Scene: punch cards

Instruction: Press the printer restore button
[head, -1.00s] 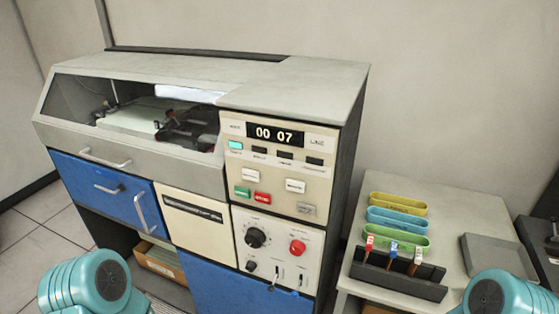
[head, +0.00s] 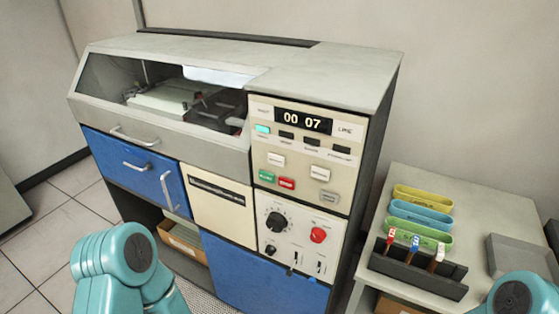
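The printer is a grey cabinet (head: 290,68) with blue doors and a cream control panel (head: 350,152) on its front right. The panel has a counter (head: 303,120) reading "00 07", a lit cyan lamp (head: 262,129) and several dark lamps. Below are two white buttons (head: 276,159) (head: 320,173), a green button (head: 266,176), a red button (head: 287,184) and a grey button (head: 328,197). Their labels are too small to read, so I cannot tell which is restore. Neither gripper shows; only my teal arm parts appear at the lower left and lower right, apart from the panel.
A lower panel has a black dial (head: 277,222) and a red knob (head: 319,235). A side table (head: 480,195) on the right bears yellow, blue and green trays (head: 421,215), a black rack (head: 418,272) of stamps and a grey tray (head: 517,257). Floor is clear at left.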

